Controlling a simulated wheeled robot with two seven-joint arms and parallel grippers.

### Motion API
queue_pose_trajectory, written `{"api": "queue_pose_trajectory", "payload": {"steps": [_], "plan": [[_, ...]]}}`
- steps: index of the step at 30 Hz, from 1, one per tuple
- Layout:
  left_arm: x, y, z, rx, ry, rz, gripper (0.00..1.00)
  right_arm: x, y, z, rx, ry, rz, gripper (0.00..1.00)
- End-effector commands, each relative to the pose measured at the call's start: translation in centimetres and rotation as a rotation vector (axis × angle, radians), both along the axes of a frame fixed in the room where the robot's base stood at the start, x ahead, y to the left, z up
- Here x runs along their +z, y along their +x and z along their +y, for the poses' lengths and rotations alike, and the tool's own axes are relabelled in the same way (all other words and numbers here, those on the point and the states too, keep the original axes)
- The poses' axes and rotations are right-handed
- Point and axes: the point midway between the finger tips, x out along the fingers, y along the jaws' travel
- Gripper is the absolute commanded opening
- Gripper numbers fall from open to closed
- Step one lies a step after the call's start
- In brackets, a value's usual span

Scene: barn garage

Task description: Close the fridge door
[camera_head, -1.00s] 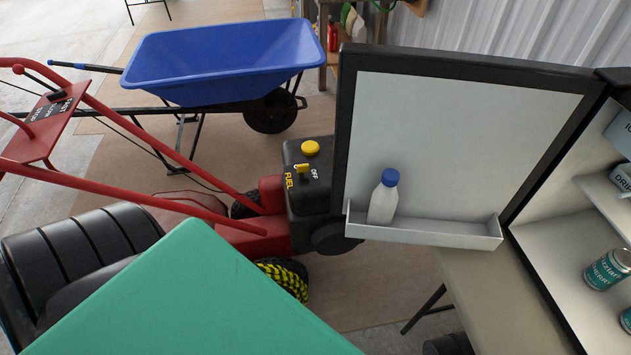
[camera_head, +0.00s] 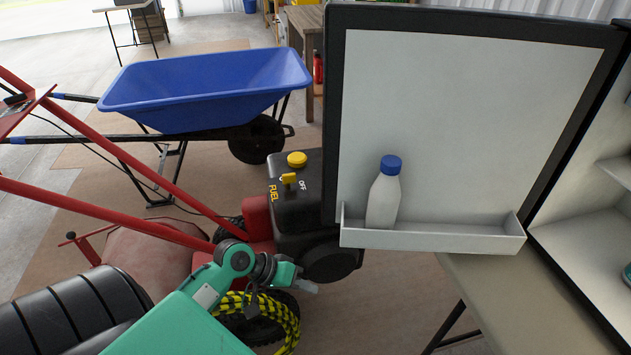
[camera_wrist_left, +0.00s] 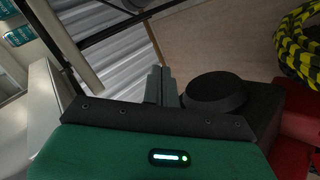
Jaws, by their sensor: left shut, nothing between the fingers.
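The fridge door (camera_head: 460,120) stands wide open in the head view, its white inner face and dark frame toward me. A white bottle with a blue cap (camera_head: 384,195) stands in its door shelf (camera_head: 430,237). Part of the fridge's white interior (camera_head: 585,235) shows at the right edge. My left gripper (camera_head: 308,287) is shut and empty, low and left of the door, apart from it. Its closed fingers also show in the left wrist view (camera_wrist_left: 161,85), where cans (camera_wrist_left: 20,36) appear at the upper left. My right gripper is out of view.
The fridge rests on a beige table (camera_head: 510,295). A red and black tiller with an engine (camera_head: 300,205) stands left of the door, close behind my left gripper. A yellow-black rope coil (camera_head: 290,320) lies by its wheel. A blue wheelbarrow (camera_head: 205,90) stands farther back.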

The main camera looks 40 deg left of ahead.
Motion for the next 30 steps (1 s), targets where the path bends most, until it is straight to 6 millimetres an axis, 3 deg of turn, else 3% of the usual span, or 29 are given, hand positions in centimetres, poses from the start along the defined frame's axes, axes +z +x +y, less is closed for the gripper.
{"api": "queue_pose_trajectory", "payload": {"steps": [9,12,16,22,30], "plan": [[11.1,7.5,9.2,0.224,-0.478,-0.108,0.0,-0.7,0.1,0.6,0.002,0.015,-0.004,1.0],[14.8,8.9,12.2,0.278,-0.617,-0.143,0.0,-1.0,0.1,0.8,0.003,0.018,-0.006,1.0],[18.4,10.0,15.1,0.322,-0.745,-0.177,0.0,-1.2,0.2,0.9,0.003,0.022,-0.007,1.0],[20.3,10.7,16.3,0.341,-0.817,-0.193,0.0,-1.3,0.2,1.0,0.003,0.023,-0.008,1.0],[20.5,13.8,13.7,0.338,-0.816,-0.194,0.0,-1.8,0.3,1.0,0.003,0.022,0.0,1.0]]}}
